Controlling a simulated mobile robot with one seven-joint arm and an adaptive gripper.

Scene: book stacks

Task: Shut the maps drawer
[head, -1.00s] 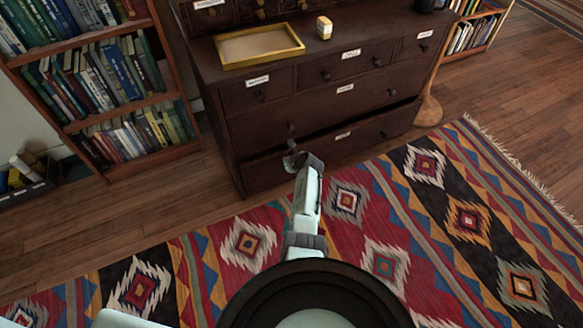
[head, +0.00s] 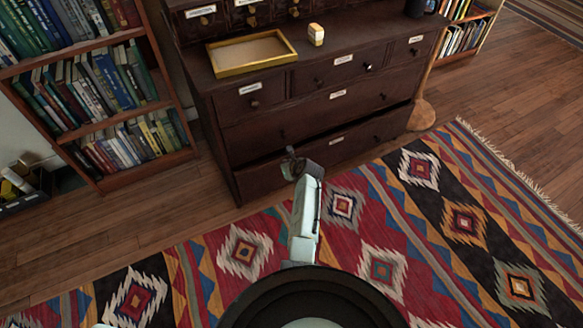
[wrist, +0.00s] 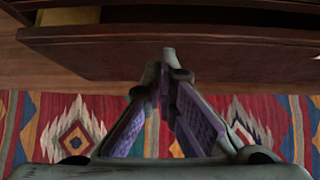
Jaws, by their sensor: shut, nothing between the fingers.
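A dark wooden dresser (head: 300,107) stands ahead. Its bottom drawer (head: 360,139) is pulled out a little, with a dark gap along its top edge. The drawer's pale label is too small to read, so I cannot tell from it whether this is the maps drawer. My gripper (head: 291,160) is shut and empty, in front of the drawer face, left of its middle. In the wrist view, my gripper (wrist: 167,62) has its fingertips together over the drawer front (wrist: 220,62). I cannot tell whether they touch it. A strip of the drawer's inside shows at top left.
A bookcase (head: 135,177) stands to the left. A patterned rug (head: 440,230) covers the floor before the dresser. A wooden paddle-like thing (head: 422,116) leans at its right.

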